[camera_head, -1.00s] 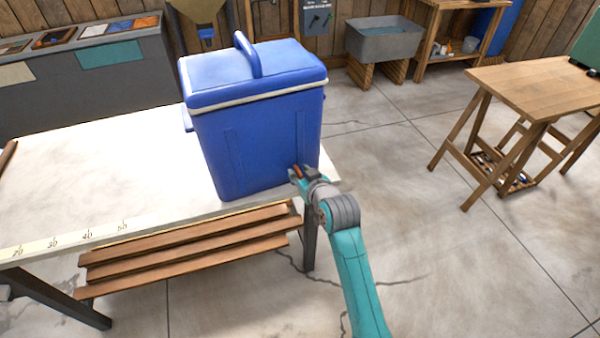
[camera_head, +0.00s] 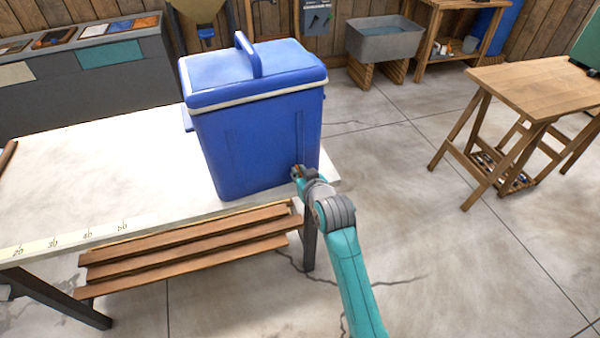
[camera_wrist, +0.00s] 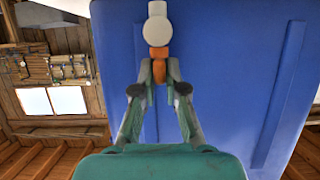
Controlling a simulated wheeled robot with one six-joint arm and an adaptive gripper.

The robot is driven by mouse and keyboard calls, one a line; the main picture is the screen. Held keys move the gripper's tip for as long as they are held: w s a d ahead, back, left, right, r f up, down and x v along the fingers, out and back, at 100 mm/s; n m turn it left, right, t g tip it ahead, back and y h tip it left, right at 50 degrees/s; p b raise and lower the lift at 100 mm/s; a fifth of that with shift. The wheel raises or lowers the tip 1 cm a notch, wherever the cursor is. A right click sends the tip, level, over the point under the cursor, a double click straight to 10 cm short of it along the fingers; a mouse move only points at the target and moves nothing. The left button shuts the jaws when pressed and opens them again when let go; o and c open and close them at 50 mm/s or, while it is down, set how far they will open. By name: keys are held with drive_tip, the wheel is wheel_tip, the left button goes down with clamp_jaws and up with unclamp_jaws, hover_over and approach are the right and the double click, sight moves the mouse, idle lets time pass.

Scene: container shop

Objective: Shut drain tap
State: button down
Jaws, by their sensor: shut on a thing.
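A blue cooler box (camera_head: 255,130) with a blue lid and carrying handle stands upright on the right end of the white table (camera_head: 110,165). In the wrist view its blue wall (camera_wrist: 235,70) fills most of the picture. A drain tap with a white round body (camera_wrist: 157,28) and an orange lever (camera_wrist: 159,54) sticks out from this wall. My gripper (camera_wrist: 159,72) is shut on the orange lever, with a fingertip on each side of it. In the head view my gripper (camera_head: 298,173) is at the cooler's lower right front, and it hides the tap.
Wooden slats (camera_head: 190,245) form a shelf under the table's front edge. A wooden trestle table (camera_head: 540,88) stands at the right, and a grey basin (camera_head: 384,42) stands at the back. The floor between them is clear.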

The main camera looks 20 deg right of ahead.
drive_tip(key=m+g+h, duration=0.1)
drive_tip(key=m+h, duration=0.1)
drive_tip(key=h, duration=0.1)
drive_tip(key=m+g+h, duration=0.1)
drive_tip(key=m+h, duration=0.2)
drive_tip(key=a+m+g+h, duration=0.1)
drive_tip(key=m+h, duration=0.2)
drive_tip(key=shift+w+a, duration=0.1)
drive_tip(key=shift+w, duration=0.15)
drive_tip(key=shift+w+a+m+g+h, duration=0.1)
drive_tip(key=shift+m+g+h, duration=0.65)
drive_tip(key=shift+m+g, duration=0.55)
drive_tip(key=shift+w+d+m+g+h, duration=0.1)
drive_tip(key=shift+m+g+h, duration=0.6)
drive_tip(key=shift+m+g, duration=0.6)
drive_tip(key=shift+w+a+m+g+h, duration=0.1)
drive_tip(key=shift+m+g+h, duration=0.65)
drive_tip(key=shift+m+g, duration=0.5)
drive_tip(key=shift+m, duration=0.25)
drive_tip(key=c, duration=1.2)
unclamp_jaws()
